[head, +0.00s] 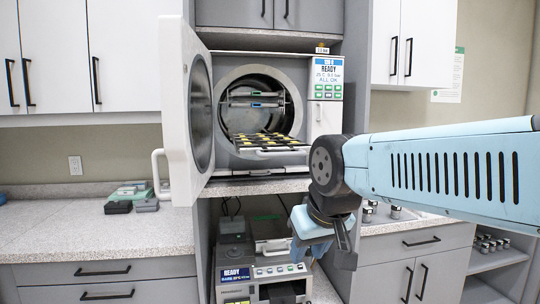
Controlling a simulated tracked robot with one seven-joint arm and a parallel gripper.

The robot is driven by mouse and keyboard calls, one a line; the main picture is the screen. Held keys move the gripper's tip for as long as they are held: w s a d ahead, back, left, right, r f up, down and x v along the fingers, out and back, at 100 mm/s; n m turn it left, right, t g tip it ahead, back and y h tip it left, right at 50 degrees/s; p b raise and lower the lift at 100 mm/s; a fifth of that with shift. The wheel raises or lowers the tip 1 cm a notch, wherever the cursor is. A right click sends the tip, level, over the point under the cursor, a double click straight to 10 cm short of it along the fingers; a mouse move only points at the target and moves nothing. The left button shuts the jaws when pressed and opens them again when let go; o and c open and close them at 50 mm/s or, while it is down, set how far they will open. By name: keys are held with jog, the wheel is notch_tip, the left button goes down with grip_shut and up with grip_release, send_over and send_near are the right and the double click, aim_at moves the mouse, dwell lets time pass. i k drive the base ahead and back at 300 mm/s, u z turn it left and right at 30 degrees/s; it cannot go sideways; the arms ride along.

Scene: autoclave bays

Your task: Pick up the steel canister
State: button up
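Small steel canisters stand on the counter at the right, behind my arm; one (396,212) shows near the counter's front and another (370,207) is partly hidden by my arm. More small steel-and-dark canisters (488,241) stand on an open shelf at the far right. I cannot tell which one the task names. My gripper (322,254) hangs downward in front of the gap below the autoclave, left of the counter canisters and apart from them. Its fingers look spread, and I see nothing held between them.
An autoclave (328,120) has its door (182,110) swung open to the left and a loaded rack (265,145) pulled out. A second machine (235,285) sits below. Dark and green items (133,196) lie on the left counter (60,232), which is otherwise mostly clear.

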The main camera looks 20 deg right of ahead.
aim_at(396, 212)
jog(key=z, duration=0.55)
jog(key=k, duration=1.3)
jog(key=z, duration=0.85)
jog(key=i, duration=0.75)
jog(key=z, duration=0.4)
jog(key=i, duration=1.5)
jog(key=u, duration=0.75)
jog(key=i, duration=1.25)
jog(key=u, duration=0.7)
jog(key=k, duration=0.9)
